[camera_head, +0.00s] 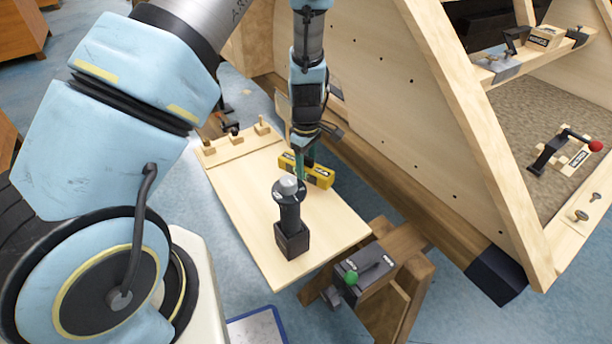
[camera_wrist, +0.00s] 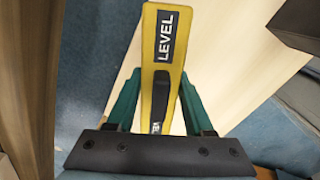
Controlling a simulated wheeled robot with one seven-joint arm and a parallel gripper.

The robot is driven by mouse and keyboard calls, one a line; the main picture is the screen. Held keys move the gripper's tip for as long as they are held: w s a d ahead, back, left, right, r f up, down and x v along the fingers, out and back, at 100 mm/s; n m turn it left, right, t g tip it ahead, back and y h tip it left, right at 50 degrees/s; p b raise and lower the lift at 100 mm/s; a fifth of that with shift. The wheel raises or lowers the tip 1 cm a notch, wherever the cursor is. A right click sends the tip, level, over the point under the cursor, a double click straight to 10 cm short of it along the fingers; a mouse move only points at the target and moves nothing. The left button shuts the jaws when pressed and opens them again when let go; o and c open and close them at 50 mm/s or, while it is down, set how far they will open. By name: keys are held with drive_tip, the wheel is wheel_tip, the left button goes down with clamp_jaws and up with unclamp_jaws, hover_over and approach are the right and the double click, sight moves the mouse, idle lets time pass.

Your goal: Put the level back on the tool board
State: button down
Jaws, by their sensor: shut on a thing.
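The level (camera_head: 318,173) is a yellow bar with black labels. It appears over the right part of the pale wooden tool board (camera_head: 238,187); I cannot tell whether it touches the board. My gripper (camera_head: 302,165) points down and is shut on the level. In the wrist view, the green fingers of my gripper (camera_wrist: 160,103) close on both sides of the level (camera_wrist: 161,62), whose "LEVEL" label faces the camera. The board also shows in the wrist view (camera_wrist: 225,70). The lower end of the level is partly hidden by the dark gripper bar.
A dark round-topped tool stands in a black square holder (camera_head: 291,240) on the board, near the level. Small wooden pegs (camera_head: 262,127) line the board's far left end. A grey vise-like clamp (camera_head: 365,270) is at its front right. The large wooden frame (camera_head: 470,130) rises close on the right.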

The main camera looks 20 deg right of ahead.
sight(306, 176)
drive_tip(key=shift+f, duration=1.7)
drive_tip(key=shift+f, duration=0.1)
drive_tip(key=shift+c, duration=1.4)
unclamp_jaws()
